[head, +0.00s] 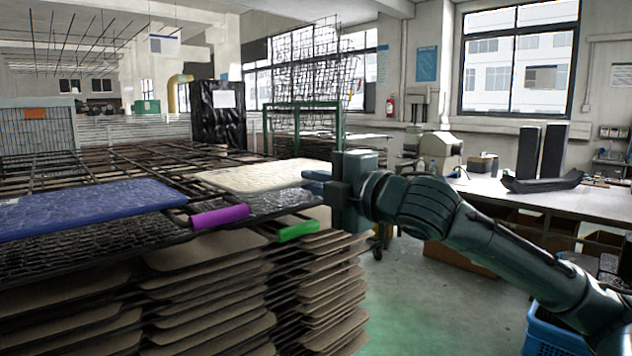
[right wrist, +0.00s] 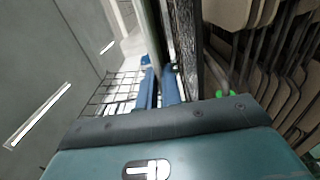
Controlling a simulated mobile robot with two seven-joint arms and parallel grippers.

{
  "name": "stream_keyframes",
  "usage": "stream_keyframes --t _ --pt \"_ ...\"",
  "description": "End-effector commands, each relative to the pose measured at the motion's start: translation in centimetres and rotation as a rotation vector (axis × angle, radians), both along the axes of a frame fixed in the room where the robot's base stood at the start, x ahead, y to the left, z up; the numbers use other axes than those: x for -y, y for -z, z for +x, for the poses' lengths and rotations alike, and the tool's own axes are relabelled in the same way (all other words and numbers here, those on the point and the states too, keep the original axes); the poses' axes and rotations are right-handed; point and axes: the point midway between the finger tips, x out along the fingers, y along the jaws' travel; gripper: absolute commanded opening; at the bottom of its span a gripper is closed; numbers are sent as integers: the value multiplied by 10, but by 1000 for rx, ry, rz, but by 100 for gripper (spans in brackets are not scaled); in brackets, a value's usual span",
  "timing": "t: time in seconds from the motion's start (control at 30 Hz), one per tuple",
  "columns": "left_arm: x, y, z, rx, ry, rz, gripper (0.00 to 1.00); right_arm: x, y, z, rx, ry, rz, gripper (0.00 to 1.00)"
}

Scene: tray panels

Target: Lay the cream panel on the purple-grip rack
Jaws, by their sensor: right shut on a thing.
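The cream panel (head: 262,177) lies flat at rack height, to the right of the purple grip (head: 220,216); I cannot tell whether it touches the wires below. My right gripper (head: 316,181) is shut on the near right edge of the cream panel. Its blue fingers show in the right wrist view (right wrist: 158,90), where the panel is seen nearly edge-on. The purple grip sits on the front edge of a dark wire rack (head: 150,160). A green grip (head: 298,231) marks another rack edge, below and right of it. My left gripper is not in view.
A blue quilted panel (head: 90,207) lies on the left of the rack. Several stacked brown trays (head: 210,300) stand below. A worktable (head: 545,205) with dark parts stands at the right, and a blue crate (head: 550,335) sits on the floor. Open floor lies between.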

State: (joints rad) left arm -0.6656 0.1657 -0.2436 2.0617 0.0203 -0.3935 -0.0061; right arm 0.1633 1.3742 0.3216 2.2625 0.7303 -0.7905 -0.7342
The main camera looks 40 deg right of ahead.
Motion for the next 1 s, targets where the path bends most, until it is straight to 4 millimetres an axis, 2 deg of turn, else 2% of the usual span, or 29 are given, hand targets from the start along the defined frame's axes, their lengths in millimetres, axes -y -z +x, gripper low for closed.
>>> stream_keyframes --t 0.43,0.47,0.73,1.0 --pt "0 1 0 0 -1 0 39 0 1 0 1 0 0 0" --pt "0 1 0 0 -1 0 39 0 1 0 1 0 0 8" --pt "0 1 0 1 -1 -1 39 0 1 0 1 0 0 30" --pt "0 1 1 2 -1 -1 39 0 2 0 -1 0 0 32"
